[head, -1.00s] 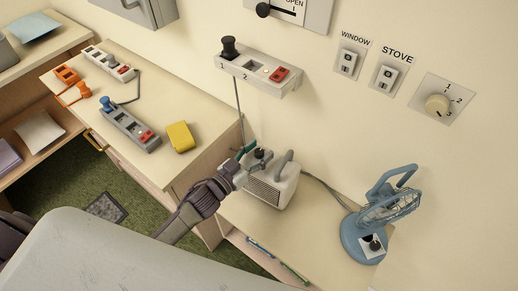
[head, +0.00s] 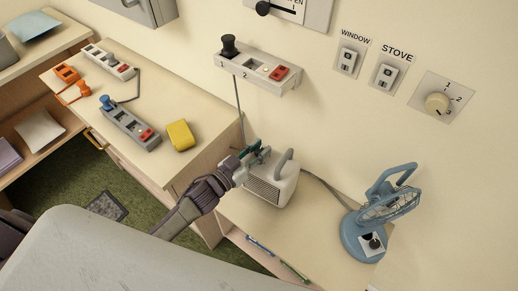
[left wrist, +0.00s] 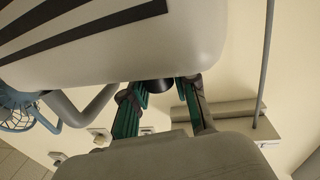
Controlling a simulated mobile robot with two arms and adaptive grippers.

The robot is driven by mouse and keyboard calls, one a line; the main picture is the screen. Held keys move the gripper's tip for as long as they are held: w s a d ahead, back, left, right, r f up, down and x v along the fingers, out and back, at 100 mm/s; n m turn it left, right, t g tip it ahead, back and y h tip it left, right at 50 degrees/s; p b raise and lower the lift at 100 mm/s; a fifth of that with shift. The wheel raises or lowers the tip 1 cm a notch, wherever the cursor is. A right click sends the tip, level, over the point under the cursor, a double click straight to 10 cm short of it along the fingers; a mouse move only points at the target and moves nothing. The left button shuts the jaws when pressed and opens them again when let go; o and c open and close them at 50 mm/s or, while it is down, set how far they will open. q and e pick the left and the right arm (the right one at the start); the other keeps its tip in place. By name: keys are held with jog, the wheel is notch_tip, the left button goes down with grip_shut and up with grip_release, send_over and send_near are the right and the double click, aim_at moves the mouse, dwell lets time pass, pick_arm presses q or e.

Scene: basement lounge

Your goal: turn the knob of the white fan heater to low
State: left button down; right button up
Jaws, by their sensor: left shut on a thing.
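The white fan heater (head: 286,186) stands on the low shelf against the wall, with its dark grille facing front and a grey handle on top. My left gripper (head: 254,153) is at its top left, shut on the heater's dark knob, which the fingers mostly hide in the head view. In the left wrist view the heater (left wrist: 130,48) fills the top, and the dark knob (left wrist: 155,86) shows between my green-padded fingers (left wrist: 160,98). The knob's setting cannot be read. My right gripper is not in view.
A blue desk fan (head: 361,236) stands to the right on the same shelf. A wall panel with a black knob (head: 229,46) is above the heater. A yellow block (head: 181,136) and a grey switch box (head: 130,124) lie on the left cabinet.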

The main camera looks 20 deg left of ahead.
pick_arm(q)
jog(key=m+g+h, duration=0.2)
jog(key=h, duration=0.1)
jog(key=shift+w+a+m, duration=0.1)
jog(key=shift+a+m, duration=0.05)
jog(key=shift+m, duration=0.15)
jog(key=m+g+h+b, duration=0.2)
jog(key=g+h, duration=0.1)
jog(key=shift+f+m, duration=0.15)
jog(key=shift+m, duration=0.15)
jog(key=m+g+h+b, duration=0.1)
jog(key=m+g+b, duration=0.1)
jog(key=g, duration=0.1)
jog(key=m+g+h+b, duration=0.2)
jog(key=g+b, duration=0.1)
jog(key=shift+m+g+h+b, duration=0.4)
jog(key=shift+m+g+b, duration=0.85)
jog(key=shift+g, duration=0.45)
